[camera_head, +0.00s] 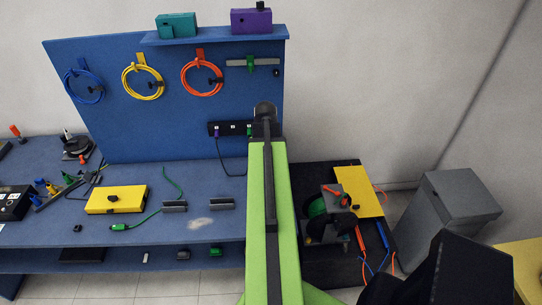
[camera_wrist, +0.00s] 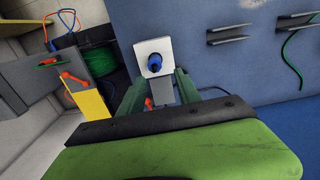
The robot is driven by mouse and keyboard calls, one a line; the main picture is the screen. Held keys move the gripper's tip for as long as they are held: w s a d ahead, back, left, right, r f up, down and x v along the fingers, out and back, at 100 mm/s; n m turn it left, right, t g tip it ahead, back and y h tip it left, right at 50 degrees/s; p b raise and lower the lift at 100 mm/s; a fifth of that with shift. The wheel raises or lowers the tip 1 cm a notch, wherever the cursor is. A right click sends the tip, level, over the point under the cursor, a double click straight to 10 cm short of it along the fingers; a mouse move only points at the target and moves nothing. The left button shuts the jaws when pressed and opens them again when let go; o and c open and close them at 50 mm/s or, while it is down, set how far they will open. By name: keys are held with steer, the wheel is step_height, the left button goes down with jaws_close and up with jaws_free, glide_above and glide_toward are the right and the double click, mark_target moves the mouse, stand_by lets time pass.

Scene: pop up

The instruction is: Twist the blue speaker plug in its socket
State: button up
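The blue speaker plug (camera_wrist: 155,63) sits in a square white socket plate (camera_wrist: 144,46) in the wrist view. The plug's round end faces the camera. My gripper (camera_wrist: 160,77) has two dark green fingers, spread apart, with their tips just below the plate and the plug lined up with the gap between them. Nothing shows between the fingers except a grey strip behind. I cannot tell how far the tips are from the plug in depth. In the head view my green arm reaches toward the blue panel, and neither the plug nor the fingers can be made out.
The blue pegboard (camera_head: 150,125) carries several coiled cables and a black socket strip (camera_head: 222,129). A yellow box (camera_head: 117,200) stands on the blue bench left of my arm. A green cable reel (camera_head: 318,210) and a grey cabinet (camera_head: 445,215) stand to the right.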

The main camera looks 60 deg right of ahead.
steer(key=shift+s+d+r, duration=0.1)
steer(key=shift+s+d, duration=0.25)
steer(key=shift+s, duration=0.1)
step_height(320, 180, down, 9)
steer(key=b, duration=0.9)
steer(key=shift+c, duration=1.5)
steer(key=c, duration=0.5)
steer(key=shift+m, duration=0.4)
steer(key=shift+c, duration=0.2)
steer(key=m, duration=0.6)
steer(key=o, duration=0.6)
steer(key=shift+m, duration=0.6)
steer(key=o, duration=0.5)
steer(key=shift+c, duration=0.2)
